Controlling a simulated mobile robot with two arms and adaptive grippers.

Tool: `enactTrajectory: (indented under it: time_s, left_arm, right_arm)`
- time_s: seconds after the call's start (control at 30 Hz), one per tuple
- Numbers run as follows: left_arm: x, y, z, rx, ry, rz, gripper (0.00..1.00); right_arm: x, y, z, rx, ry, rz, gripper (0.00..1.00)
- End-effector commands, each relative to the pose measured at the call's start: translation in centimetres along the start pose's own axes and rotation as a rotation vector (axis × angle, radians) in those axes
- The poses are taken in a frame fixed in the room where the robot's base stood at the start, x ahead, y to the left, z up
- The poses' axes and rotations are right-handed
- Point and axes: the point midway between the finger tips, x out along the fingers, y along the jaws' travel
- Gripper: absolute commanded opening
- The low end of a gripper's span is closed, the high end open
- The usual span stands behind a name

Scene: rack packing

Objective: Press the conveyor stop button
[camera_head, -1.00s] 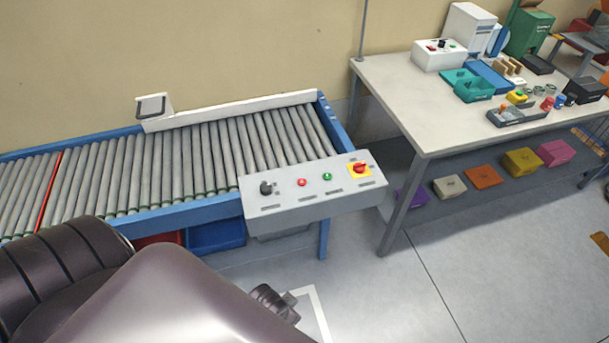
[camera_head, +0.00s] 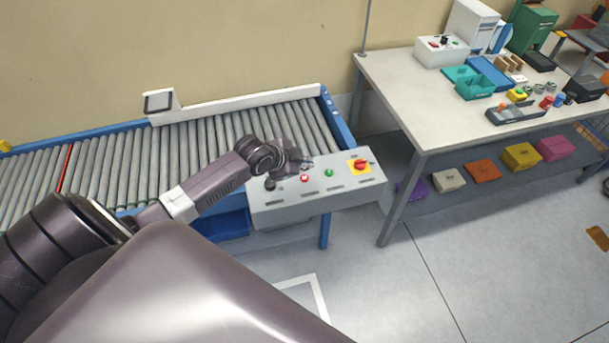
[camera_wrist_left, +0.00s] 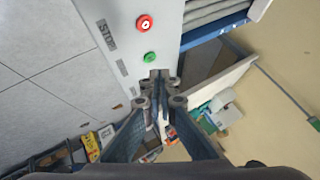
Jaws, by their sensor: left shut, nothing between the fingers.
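The grey control panel (camera_head: 340,190) is fixed to the front of the roller conveyor. My left gripper (camera_head: 305,163) is shut and empty, over the panel's rear edge close to the red button. The fingertips (camera_wrist_left: 160,80) show no clear contact.
The conveyor rollers (camera_head: 205,142) lie behind and left of the panel, bordered by a white rail (camera_head: 240,104). A workbench (camera_head: 400,95) with boxes and small parts stands to the right. Open floor (camera_head: 390,285) lies in front.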

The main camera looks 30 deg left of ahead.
Motion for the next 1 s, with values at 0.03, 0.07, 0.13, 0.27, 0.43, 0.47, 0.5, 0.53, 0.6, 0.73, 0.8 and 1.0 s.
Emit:
enactTrajectory:
  time_s: [0.03,0.07,0.13,0.27,0.43,0.47,0.5,0.53,0.6,0.73,0.8,1.0]
  left_arm:
    - [0.1,-1.4,0.1,0.010,0.003,-0.016,0.00]
    - [0.1,-1.9,0.1,0.013,0.007,-0.023,0.00]
    - [0.2,-2.8,0.2,0.019,0.011,-0.034,0.00]
    - [0.2,-3.6,0.2,0.025,0.016,-0.045,0.00]
    - [0.2,-3.6,0.2,0.025,0.016,-0.045,0.00]
    - [0.2,-3.6,0.2,0.025,0.016,-0.044,0.00]
    - [0.2,-3.5,0.2,0.024,0.016,-0.044,0.00]
    - [0.2,-3.5,0.2,0.024,0.016,-0.044,0.00]
    - [0.2,-3.5,0.2,0.024,0.016,-0.044,0.00]
    - [0.5,-3.3,0.4,0.023,0.016,-0.043,0.00]
    - [0.8,-3.0,0.7,0.022,0.015,-0.042,0.00]
    - [2.7,-1.8,2.0,0.022,0.015,-0.043,0.00]
  right_arm:
    - [0.0,-0.1,0.0,0.000,0.000,-0.001,0.00]
    - [0.0,-0.1,0.0,-0.001,0.000,-0.001,0.00]
    - [0.0,-0.2,0.0,-0.001,0.000,-0.002,0.00]
    - [0.0,-0.5,-0.1,0.000,0.001,-0.006,0.00]
    - [0.0,-0.8,-0.1,0.001,0.002,-0.009,0.00]
    - [0.0,-0.8,-0.1,0.001,0.002,-0.010,0.00]
    - [0.0,-0.8,-0.1,0.001,0.002,-0.010,0.00]
    - [0.0,-0.8,-0.1,0.001,0.002,-0.009,0.00]
    - [0.0,-0.8,-0.1,0.000,0.002,-0.009,0.00]
    - [0.0,-0.8,-0.1,0.000,0.001,-0.009,0.00]
    - [0.0,-0.8,-0.1,0.000,0.001,-0.009,0.00]
    - [1.5,-0.6,0.1,-0.001,0.001,-0.006,0.00]
